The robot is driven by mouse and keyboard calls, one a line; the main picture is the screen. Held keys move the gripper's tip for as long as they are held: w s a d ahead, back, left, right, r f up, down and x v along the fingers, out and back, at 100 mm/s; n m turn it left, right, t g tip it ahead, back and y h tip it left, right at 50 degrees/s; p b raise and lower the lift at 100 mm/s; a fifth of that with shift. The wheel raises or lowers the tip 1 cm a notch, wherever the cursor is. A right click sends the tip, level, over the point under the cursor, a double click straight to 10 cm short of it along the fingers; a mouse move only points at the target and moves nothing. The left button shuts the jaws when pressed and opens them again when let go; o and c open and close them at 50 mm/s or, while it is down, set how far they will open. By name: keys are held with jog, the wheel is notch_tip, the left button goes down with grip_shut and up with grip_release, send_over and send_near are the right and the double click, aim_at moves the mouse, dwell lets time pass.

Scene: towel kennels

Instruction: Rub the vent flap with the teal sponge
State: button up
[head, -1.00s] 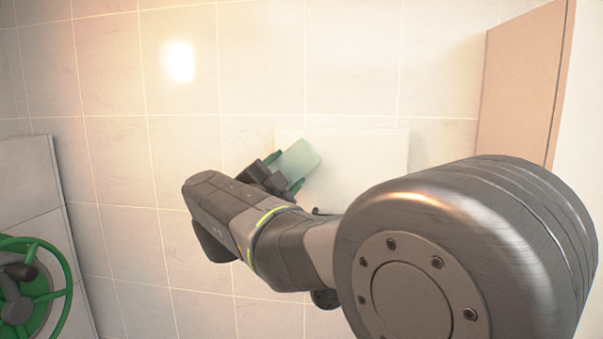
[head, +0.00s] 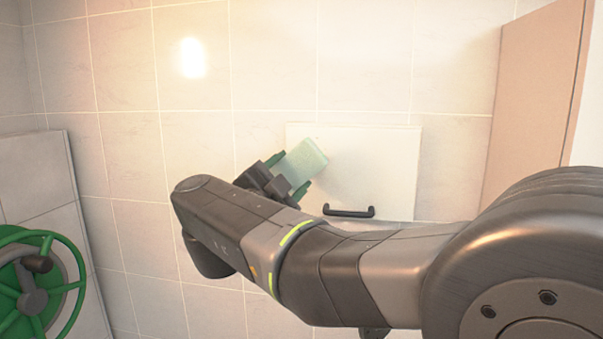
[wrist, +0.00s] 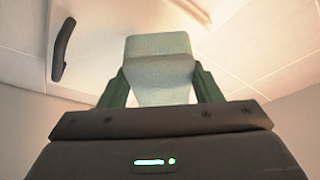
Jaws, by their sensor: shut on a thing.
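The vent flap (head: 375,165) is a white square panel on the tiled wall, with a dark bar handle (head: 349,211) near its lower edge. My gripper (head: 290,172) is shut on the pale teal sponge (head: 303,158), its green fingers on either side. In the head view the sponge overlaps the left part of the flap; I cannot tell whether it touches. In the wrist view the sponge (wrist: 160,62) stands out between the fingers (wrist: 160,88), and the flap (wrist: 100,40) with its handle (wrist: 63,49) lies behind, to the left. My arm hides the area below the flap.
A green handwheel (head: 38,285) on a grey panel (head: 40,180) is at the left. A tan panel (head: 530,100) stands out at the right. The tiled wall (head: 190,120) left of and above the flap is clear.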

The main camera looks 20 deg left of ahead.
jog(key=shift+s, duration=0.2)
jog(key=shift+s+d, duration=0.2)
jog(key=shift+s, duration=0.5)
jog(key=shift+s+d, duration=0.2)
jog(key=shift+s, duration=0.5)
jog(key=shift+w+a+r, duration=0.3)
jog(key=shift+w+a, duration=0.05)
jog(key=shift+w, duration=0.8)
jog(key=shift+w+a+r, duration=0.3)
jog(key=shift+w, duration=0.9)
jog(key=shift+w+a+r, duration=0.3)
jog(key=shift+w+a, duration=0.05)
jog(key=shift+w, duration=0.8)
jog(key=shift+w+a, duration=0.2)
jog(key=shift+w, duration=0.75)
jog(key=shift+d, duration=0.15)
